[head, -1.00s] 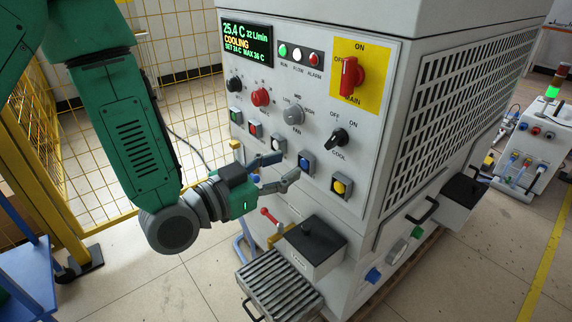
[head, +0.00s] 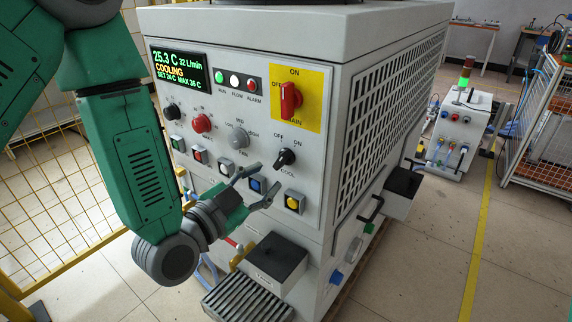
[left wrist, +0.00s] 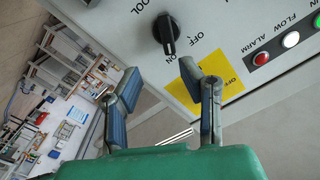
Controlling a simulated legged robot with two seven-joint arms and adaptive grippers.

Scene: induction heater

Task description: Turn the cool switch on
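The cool switch (head: 286,158) is a black rotary knob low on the right of the grey front panel, with OFF and ON printed above it. In the left wrist view the knob (left wrist: 165,33) is beyond the fingertips, and its pointer appears turned towards ON. My left gripper (head: 264,178) is open and empty, in front of the panel, a little below and left of the knob. Its two spread fingers also show in the left wrist view (left wrist: 160,72), with a gap between them and apart from the knob. My right gripper is out of view.
The display (head: 178,68) reads COOLING, 25.3 C. A red main switch (head: 290,99) on a yellow plate is above the knob. A blue button (head: 256,185) and a yellow button (head: 294,202) are close to the fingers. A black-topped box (head: 275,257) juts out below.

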